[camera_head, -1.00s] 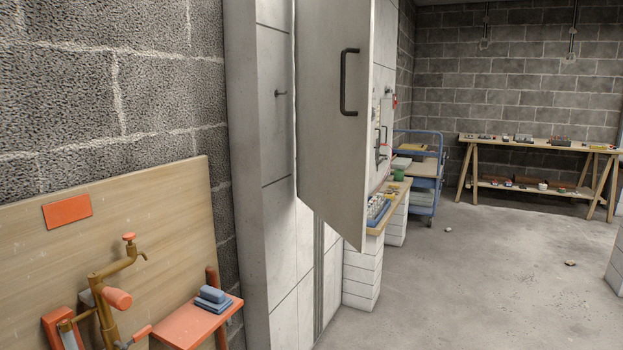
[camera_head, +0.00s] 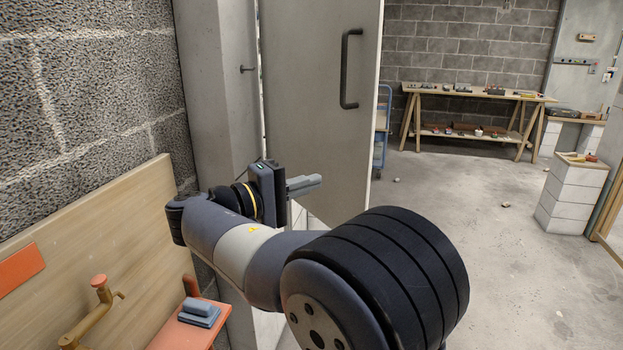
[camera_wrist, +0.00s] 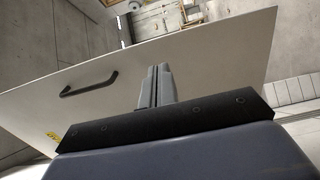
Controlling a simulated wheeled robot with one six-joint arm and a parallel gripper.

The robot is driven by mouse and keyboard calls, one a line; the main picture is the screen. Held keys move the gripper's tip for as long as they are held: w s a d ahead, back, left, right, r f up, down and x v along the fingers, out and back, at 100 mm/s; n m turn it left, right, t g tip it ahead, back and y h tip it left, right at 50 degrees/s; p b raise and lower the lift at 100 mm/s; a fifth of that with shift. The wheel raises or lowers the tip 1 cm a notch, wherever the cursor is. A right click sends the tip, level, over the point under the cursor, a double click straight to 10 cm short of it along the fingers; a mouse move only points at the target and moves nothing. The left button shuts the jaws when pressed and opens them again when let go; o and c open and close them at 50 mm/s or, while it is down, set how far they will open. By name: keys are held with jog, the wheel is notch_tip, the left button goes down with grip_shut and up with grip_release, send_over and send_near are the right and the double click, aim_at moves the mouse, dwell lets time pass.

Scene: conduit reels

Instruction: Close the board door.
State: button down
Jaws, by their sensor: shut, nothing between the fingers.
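The board door (camera_head: 318,95) is a grey panel standing swung out from the wall, with a dark bar handle (camera_head: 345,70) near its right edge. My gripper (camera_head: 316,181) is shut and empty in front of the door's lower part, below and left of the handle. In the wrist view the door (camera_wrist: 210,60) spans the picture, with its handle (camera_wrist: 90,84) left of my gripper (camera_wrist: 156,72). The fingertips overlap the panel in that view; I cannot tell whether they touch it. The board behind the door is hidden.
A wooden backboard (camera_head: 110,235) with a tap (camera_head: 100,300) and an orange shelf (camera_head: 180,335) stands at the lower left. A blue trolley (camera_head: 383,130) and a trestle table (camera_head: 470,95) are beyond the door. White block stands are at the right. The floor between is mostly clear.

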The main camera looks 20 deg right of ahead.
aim_at(367, 166)
jog(key=x, duration=1.1)
jog(key=shift+w+d, duration=0.15)
jog(key=shift+d, duration=0.15)
jog(key=shift+d, duration=0.1)
